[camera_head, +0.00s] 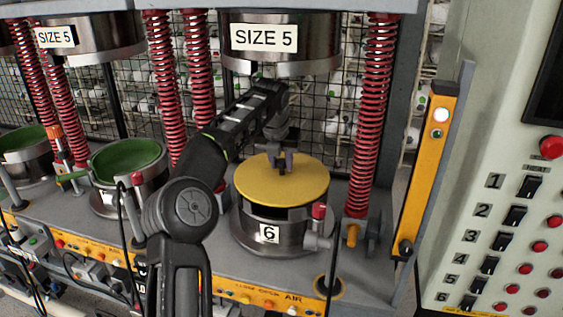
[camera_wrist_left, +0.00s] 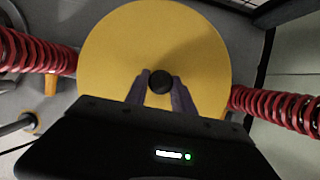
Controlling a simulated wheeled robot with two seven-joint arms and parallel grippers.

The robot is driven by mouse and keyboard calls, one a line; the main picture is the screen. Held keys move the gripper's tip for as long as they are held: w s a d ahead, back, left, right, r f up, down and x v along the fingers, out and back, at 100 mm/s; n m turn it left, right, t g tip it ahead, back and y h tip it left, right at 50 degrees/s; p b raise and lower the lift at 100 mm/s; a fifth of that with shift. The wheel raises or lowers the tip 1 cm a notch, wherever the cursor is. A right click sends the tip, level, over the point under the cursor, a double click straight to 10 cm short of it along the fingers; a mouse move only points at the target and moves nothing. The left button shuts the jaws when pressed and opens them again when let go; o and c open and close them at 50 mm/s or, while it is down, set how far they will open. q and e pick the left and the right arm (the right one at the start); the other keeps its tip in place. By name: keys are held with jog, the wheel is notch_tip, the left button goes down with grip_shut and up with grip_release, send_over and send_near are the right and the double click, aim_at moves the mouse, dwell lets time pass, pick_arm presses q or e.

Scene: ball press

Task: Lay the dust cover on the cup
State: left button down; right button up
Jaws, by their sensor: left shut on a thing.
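The dust cover (camera_head: 254,186) is a flat round yellow disc with a dark knob at its middle. In the head view it is over the metal cup (camera_head: 265,235) labelled 6, with a dark gap showing below its front edge. I cannot tell whether its far edge touches the cup. My left gripper (camera_head: 283,165) is above the disc, shut on its knob. The left wrist view shows the fingers on either side of the knob (camera_wrist_left: 160,82) and the yellow disc (camera_wrist_left: 155,35) filling the middle. The disc hides the cup's opening. My right gripper is not in view.
A press head labelled SIZE 5 (camera_head: 281,45) hangs above the cup. Red springs (camera_head: 371,110) stand on both sides. A cup with a green inside (camera_head: 127,160) is to the left. An orange post (camera_head: 427,165) and a control panel (camera_head: 500,230) are at the right.

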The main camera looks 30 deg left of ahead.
pick_arm(q)
jog(key=shift+f+b, duration=0.3)
jog(key=shift+f, duration=0.3)
jog(key=c, duration=1)
grip_release()
jog(key=shift+s+r, duration=0.2)
jog(key=shift+r, duration=0.25)
jog(key=b+v, duration=0.1)
jog(key=v, duration=0.3)
jog(key=shift+s+d, duration=0.1)
jog(key=shift+d, duration=0.05)
jog(key=shift+s+d+f+b, duration=0.1)
jog(key=shift+s+f+b, duration=0.05)
jog(key=shift+s+b, duration=0.35)
jog(key=shift+s+d+f+b, duration=0.15)
jog(key=shift+s+f+b, duration=0.05)
jog(key=shift+s+b, duration=0.3)
jog(key=s+d+b, duration=0.3)
jog(key=s+b, duration=0.1)
jog(key=s, duration=0.5)
jog(key=shift+d+r+b, duration=0.2)
jog(key=shift+r+b, duration=0.15)
jog(key=shift+b, duration=0.05)
